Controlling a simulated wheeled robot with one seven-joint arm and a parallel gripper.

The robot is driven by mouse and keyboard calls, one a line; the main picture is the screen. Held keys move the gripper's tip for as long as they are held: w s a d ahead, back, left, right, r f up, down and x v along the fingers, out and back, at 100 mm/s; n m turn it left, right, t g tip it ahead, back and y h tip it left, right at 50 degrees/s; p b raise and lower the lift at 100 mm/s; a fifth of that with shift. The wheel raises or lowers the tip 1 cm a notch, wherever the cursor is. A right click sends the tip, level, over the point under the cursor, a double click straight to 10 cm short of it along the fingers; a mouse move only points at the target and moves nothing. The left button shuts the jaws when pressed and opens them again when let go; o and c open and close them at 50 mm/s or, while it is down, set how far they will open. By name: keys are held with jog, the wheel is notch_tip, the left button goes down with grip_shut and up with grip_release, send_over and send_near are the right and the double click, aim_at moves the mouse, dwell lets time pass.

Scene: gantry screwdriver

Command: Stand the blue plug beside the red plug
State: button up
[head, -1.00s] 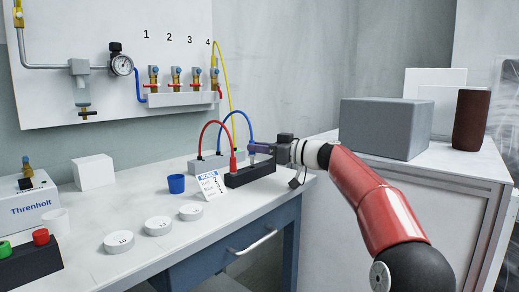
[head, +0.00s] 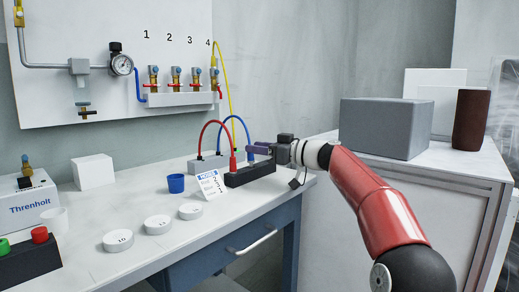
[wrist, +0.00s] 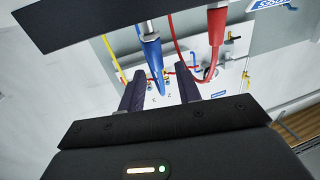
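The blue plug (head: 250,157) stands upright at the black block (head: 262,172), to the right of the red plug (head: 233,163). Its blue cable arches up and back from it. The wrist view shows the blue plug (wrist: 151,52) and the red plug (wrist: 216,24) side by side at the black block (wrist: 70,25), with a gap between them. My gripper (head: 258,149) is just right of the blue plug. In the wrist view the fingers of my gripper (wrist: 160,90) are wide apart, with nothing clamped between them. How deep the blue plug sits is hard to tell.
A grey box (head: 385,128) stands on the cabinet at right. The yellow hose (head: 226,90) hangs behind the plugs.

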jog(key=shift+o, duration=0.4)
jog(key=shift+f, duration=0.15)
jog(key=shift+s+d, duration=0.1)
jog(key=shift+d, duration=0.25)
jog(key=b+v, duration=0.1)
jog(key=v, duration=0.6)
jog(key=shift+s, duration=0.1)
